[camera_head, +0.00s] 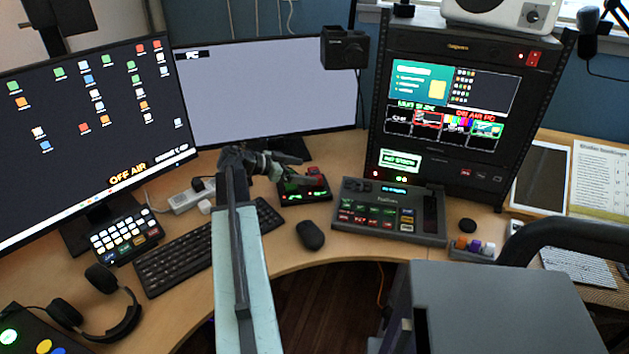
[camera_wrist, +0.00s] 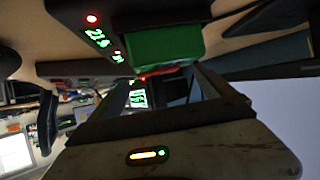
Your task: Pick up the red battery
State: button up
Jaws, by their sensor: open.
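A small red block (camera_head: 316,172), which looks like the red battery, sits at the back of a dark charger (camera_head: 304,196) on the desk, just right of my gripper (camera_head: 294,168). In the wrist view only a thin red strip (camera_wrist: 160,73) of it shows, just beyond my gripper (camera_wrist: 165,88). A larger green block (camera_wrist: 160,32) stands in the dark charger (camera_wrist: 85,12) with lit readouts and hides part of the red one. My gripper is open, with nothing seen between its fingers. I cannot tell whether a finger touches the red block.
A black mouse (camera_head: 310,235) and keyboard (camera_head: 190,255) lie in front. A button console (camera_head: 392,208) stands to the right, before a tall equipment rack (camera_head: 455,110). Two monitors (camera_head: 265,90) stand behind and left. Headphones (camera_head: 105,305) lie at the front left.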

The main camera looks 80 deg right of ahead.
jog(key=b+x, duration=0.2)
jog(key=x, duration=0.3)
jog(key=shift+s, duration=0.2)
jog(key=shift+w+a, duration=0.1)
jog(key=shift+c, duration=0.6)
jog(key=c, duration=1.5)
jog(key=shift+r, duration=0.15)
notch_tip(320, 180, up, 10)
jog(key=p, duration=1)
notch_tip(320, 180, up, 41)
jog(key=m+g+y+p, duration=0.1)
jog(key=m+y+p, duration=0.1)
jog(key=p, duration=3.9)
send_over(315, 172)
jog(key=s+a, duration=0.3)
jog(key=a, duration=0.5)
jog(key=s+a, duration=0.3)
jog(key=a, duration=0.4)
jog(key=shift+a+r, duration=0.1)
jog(key=shift+a, duration=0.05)
